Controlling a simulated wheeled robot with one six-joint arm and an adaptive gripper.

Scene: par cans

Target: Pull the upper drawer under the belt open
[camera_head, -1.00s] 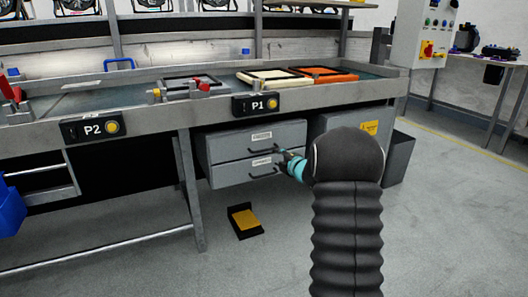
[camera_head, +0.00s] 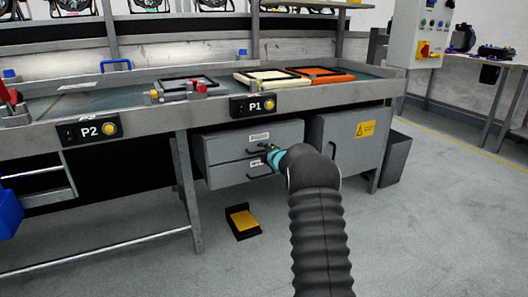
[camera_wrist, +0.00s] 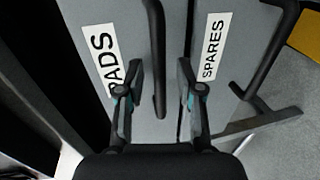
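The upper drawer (camera_head: 228,147) is grey with a white label and a black bar handle, and its front looks flush with the lower drawer (camera_head: 228,174). In the wrist view the upper drawer's label reads PADS (camera_wrist: 101,58) and the lower one's reads SPARES (camera_wrist: 213,47). My gripper (camera_head: 270,157) is at the drawers' handles; its fingers are small there. In the wrist view my gripper (camera_wrist: 160,82) is open, with the upper drawer's handle (camera_wrist: 156,45) between its fingers and a gap on each side. The lower drawer's handle (camera_wrist: 270,50) is to the right.
The belt bench (camera_head: 215,108) runs above the drawers, with P1 (camera_head: 253,105) and P2 (camera_head: 92,129) button boxes on its edge. A grey cabinet (camera_head: 345,150) stands right of the drawers. A yellow-topped pedal (camera_head: 242,220) lies on the open floor below.

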